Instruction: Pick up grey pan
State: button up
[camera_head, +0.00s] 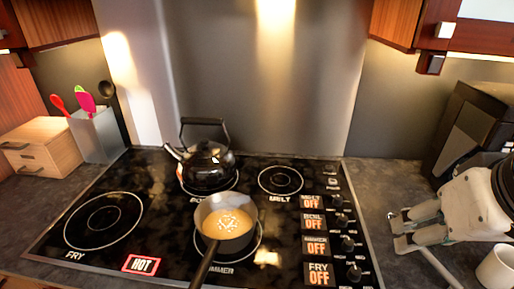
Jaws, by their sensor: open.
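The grey pan (240,247) sits on the front middle burner of the black stovetop. It holds an orange-tan content with pale bits on top. Its dark handle (205,266) points toward the front and slightly left, running down to the bottom edge of the picture. My gripper (397,229) is at the right, over the counter just past the stove's right edge. It is open and empty, with its fingers pointing left, well apart from the pan.
A black kettle (207,165) stands on the burner behind the pan. Stove knobs (347,243) lie between pan and gripper. A utensil holder (97,136) and wooden drawer box (42,148) stand left. A white cup (497,266) and a dark appliance (470,130) are right. The front left burner is empty.

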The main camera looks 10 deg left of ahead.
aim_at(223, 242)
jog(key=k+j+z, duration=0.1)
jog(key=z, duration=0.25)
jog(key=k+z, duration=0.3)
jog(key=z, duration=0.35)
jog(key=u, duration=1.65)
jog(key=k+j+u, duration=0.5)
jog(key=k+j, duration=0.2)
